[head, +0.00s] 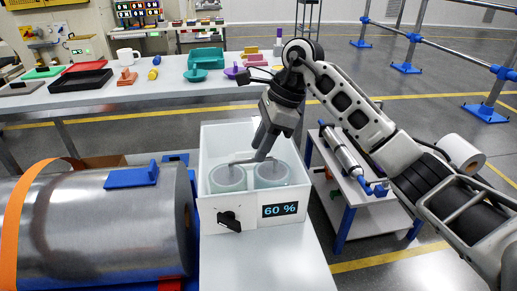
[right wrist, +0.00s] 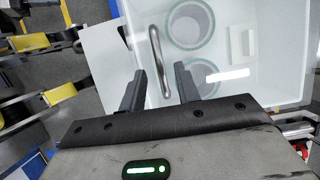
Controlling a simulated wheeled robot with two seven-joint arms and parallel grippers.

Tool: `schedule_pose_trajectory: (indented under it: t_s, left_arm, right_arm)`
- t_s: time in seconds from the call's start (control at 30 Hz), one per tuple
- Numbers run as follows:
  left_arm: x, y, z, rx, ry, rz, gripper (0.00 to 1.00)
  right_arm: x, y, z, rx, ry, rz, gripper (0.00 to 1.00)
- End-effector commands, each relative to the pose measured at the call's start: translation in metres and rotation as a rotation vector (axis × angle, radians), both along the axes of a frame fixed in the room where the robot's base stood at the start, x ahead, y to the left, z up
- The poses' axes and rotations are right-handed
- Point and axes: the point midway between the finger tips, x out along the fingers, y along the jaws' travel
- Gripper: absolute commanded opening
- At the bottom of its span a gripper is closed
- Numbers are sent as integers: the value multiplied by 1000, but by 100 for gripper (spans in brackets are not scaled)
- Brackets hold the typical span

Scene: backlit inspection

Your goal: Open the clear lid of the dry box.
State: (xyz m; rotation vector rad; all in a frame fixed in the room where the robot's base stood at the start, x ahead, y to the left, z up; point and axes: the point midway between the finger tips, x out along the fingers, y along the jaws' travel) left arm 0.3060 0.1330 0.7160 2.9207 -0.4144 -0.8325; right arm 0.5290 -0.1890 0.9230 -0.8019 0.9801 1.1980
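The white dry box (head: 212,212) stands on a pale bench, with a black knob (head: 229,221) and a "60 %" display (head: 280,210) on its front. Its clear lid is hard to make out. The lid's grey bar handle (head: 240,162) lies level above two round jars (head: 228,180). My right gripper (head: 262,152) reaches down from above at the handle. In the right wrist view the fingers of my right gripper (right wrist: 160,92) are apart, with the handle (right wrist: 155,55) running between them and gaps visible at both sides. My left gripper is not in view.
A large metal roll (head: 100,225) with an orange band lies left of the box. A cart (head: 350,190) carrying a metal cylinder stands at the right. A table (head: 130,93) with trays and a mug is behind. The bench in front of the box is clear.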

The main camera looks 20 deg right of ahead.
Motion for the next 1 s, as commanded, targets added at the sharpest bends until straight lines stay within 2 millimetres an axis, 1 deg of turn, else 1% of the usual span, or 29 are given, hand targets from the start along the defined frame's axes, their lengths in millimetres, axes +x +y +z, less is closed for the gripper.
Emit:
schedule_pose_trajectory:
  t_s: [0.03, 0.1, 0.2, 0.47, 0.5, 0.57, 0.6, 0.83, 1.0]
  left_arm:
    - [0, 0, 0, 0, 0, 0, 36]
    - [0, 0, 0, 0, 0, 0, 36]
    - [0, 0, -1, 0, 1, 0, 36]
    - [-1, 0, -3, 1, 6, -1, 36]
    - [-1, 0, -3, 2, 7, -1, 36]
    - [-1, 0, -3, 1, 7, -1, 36]
    - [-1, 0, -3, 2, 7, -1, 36]
    - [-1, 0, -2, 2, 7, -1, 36]
    - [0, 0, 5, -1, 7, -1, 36]
  right_arm:
    - [0, 3, -6, 2, 3, 1, 32]
    - [1, 5, -11, 1, 2, 1, 32]
    - [1, 6, -14, 1, 0, 0, 32]
    - [1, 6, -15, 1, 0, 0, 32]
    - [1, 6, -15, 1, 0, 0, 27]
    - [1, 6, -15, 1, 0, 0, 10]
    - [1, 6, -15, 1, 0, 0, 0]
    - [2, 6, -13, 1, 0, 0, 0]
    - [5, 5, -1, 1, -2, -1, 0]
